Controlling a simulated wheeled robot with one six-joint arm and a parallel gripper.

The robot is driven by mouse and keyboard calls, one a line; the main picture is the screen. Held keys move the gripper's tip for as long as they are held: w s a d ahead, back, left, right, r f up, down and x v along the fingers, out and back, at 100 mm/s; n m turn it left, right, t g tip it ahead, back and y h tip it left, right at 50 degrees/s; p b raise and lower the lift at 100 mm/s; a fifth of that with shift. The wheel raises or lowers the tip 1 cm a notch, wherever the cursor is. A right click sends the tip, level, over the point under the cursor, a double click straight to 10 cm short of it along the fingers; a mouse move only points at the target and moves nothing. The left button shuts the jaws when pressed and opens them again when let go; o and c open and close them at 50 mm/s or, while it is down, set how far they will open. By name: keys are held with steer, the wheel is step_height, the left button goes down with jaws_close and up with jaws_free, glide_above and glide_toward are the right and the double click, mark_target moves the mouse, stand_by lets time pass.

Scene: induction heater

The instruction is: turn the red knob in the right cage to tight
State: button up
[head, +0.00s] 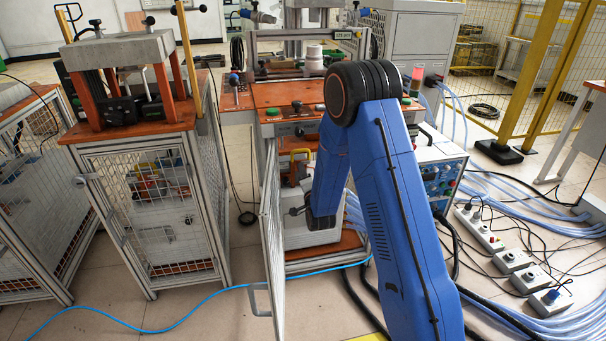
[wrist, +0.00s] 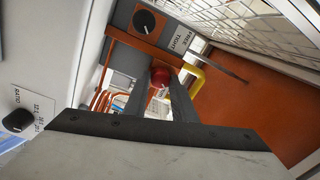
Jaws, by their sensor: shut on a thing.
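The red knob (wrist: 161,76) shows in the wrist view, between the two fingers of my gripper (wrist: 162,90), which is shut on it. Fingers hide parts of the knob's sides. Near it is a grey panel (wrist: 120,18) with a round black dial (wrist: 147,22) and the words FREE and TIGHT. In the head view my blue arm reaches into the right cage, whose mesh door (head: 272,235) stands open. The red knob is hidden there, and I cannot make out the fingertips.
A yellow bent handle (wrist: 194,80) is close beside the right finger. A white box with a small black knob (wrist: 17,121) is at the left of the wrist view. A second cage (head: 155,210) stands left. A blue cable (head: 190,304) crosses the floor.

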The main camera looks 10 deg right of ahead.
steer(key=shift+f+m, duration=0.1)
steer(key=shift+m, duration=1)
steer(key=o, duration=1)
steer(key=shift+o, duration=0.2)
steer(key=shift+s, duration=0.1)
